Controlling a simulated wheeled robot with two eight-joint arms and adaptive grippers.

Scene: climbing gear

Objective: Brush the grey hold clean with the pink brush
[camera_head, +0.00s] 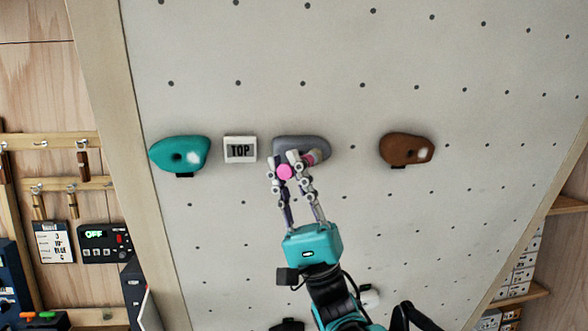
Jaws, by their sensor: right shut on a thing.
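The grey hold (299,141) is mounted on the pale climbing wall, right of the TOP sign. My right gripper (293,166) is raised in front of the hold and covers its lower part. It is shut on the pink brush (285,172), whose round pink end shows between the fingers. Another pinkish part of the brush shows at the right finger, over the hold's lower right. I cannot tell whether the bristles touch the hold. My left gripper is not in view.
A teal hold (180,154) with a white patch and the TOP sign (240,150) are to the left. A brown hold (406,149) with a pale patch is to the right. Brushes hang on a wooden rack (50,141) at far left.

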